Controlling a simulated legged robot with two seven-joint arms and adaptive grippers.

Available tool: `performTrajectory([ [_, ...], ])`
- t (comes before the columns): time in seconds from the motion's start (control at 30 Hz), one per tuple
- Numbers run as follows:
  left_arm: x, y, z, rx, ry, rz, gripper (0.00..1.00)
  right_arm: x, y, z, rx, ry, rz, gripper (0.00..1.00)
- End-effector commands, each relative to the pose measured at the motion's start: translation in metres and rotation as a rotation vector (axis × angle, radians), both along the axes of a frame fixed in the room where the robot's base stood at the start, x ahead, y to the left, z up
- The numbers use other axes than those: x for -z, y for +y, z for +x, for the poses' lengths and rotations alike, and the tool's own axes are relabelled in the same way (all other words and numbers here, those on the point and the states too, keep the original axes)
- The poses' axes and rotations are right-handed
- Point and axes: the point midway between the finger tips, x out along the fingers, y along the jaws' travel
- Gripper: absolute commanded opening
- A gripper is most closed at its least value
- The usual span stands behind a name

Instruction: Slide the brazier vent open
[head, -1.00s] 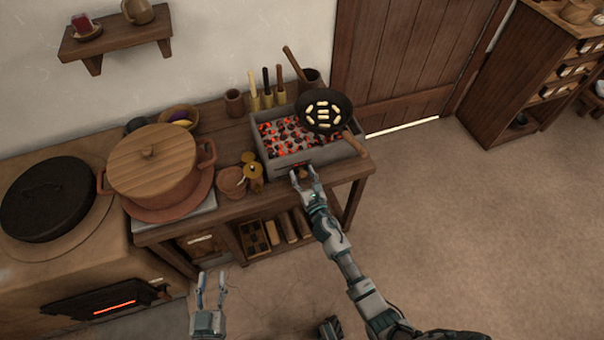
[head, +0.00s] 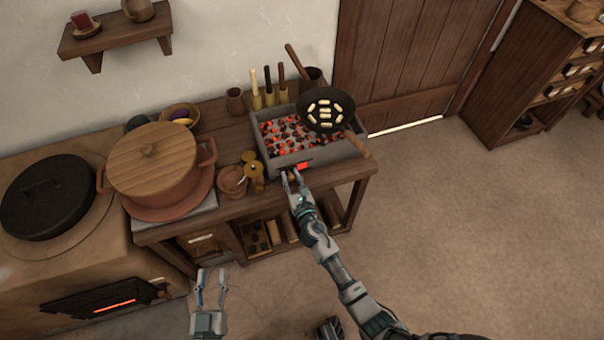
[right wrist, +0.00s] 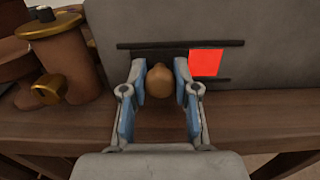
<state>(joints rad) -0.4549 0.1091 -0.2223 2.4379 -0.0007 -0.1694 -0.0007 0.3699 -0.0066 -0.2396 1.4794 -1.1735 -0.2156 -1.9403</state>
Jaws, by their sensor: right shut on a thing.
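The brazier (head: 345,153) is a grey open box of glowing coals on the wooden table. Its vent is on the front face: a dark sliding plate (right wrist: 174,55) between two dark rails, with a round wooden knob (right wrist: 160,82). A bright red opening (right wrist: 206,62) shows right of the plate, also in the head view (head: 302,166). My right gripper (right wrist: 161,80) is shut on the knob, one finger on each side. My left gripper (head: 211,274) is open and empty, low in front of the table, away from the brazier.
A dark pan (head: 325,108) with pale pieces rests over the brazier, its wooden handle jutting right. A brass-fitted wooden mill (head: 252,172) and a clay cup (head: 232,180) stand left of the brazier. A lidded pot (head: 152,165) is further left. The floor at right is clear.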

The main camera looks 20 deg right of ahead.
Motion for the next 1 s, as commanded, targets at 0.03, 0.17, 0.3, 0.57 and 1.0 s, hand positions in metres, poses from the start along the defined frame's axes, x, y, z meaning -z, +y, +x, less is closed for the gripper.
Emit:
performTrajectory([
  [0.03, 0.000, 0.000, 0.000, 0.001, -0.010, -0.003, 0.40, 0.002, 0.004, 0.000, 0.003, 0.003, 0.000, 0.00],
  [0.17, -0.003, -0.001, 0.000, 0.000, -0.021, -0.006, 0.40, 0.001, 0.008, -0.001, 0.002, 0.001, -0.001, 0.00],
  [0.3, -0.003, 0.000, 0.000, 0.000, -0.020, -0.006, 0.40, 0.001, 0.009, -0.001, 0.000, 0.001, 0.000, 0.00],
  [0.57, -0.002, 0.000, 0.002, 0.000, -0.016, -0.006, 0.40, 0.000, 0.008, -0.001, 0.001, 0.001, -0.001, 0.54],
  [1.0, -0.003, -0.001, 0.000, 0.000, -0.020, -0.006, 0.40, 0.002, 0.006, -0.034, 0.001, 0.003, -0.002, 0.54],
])
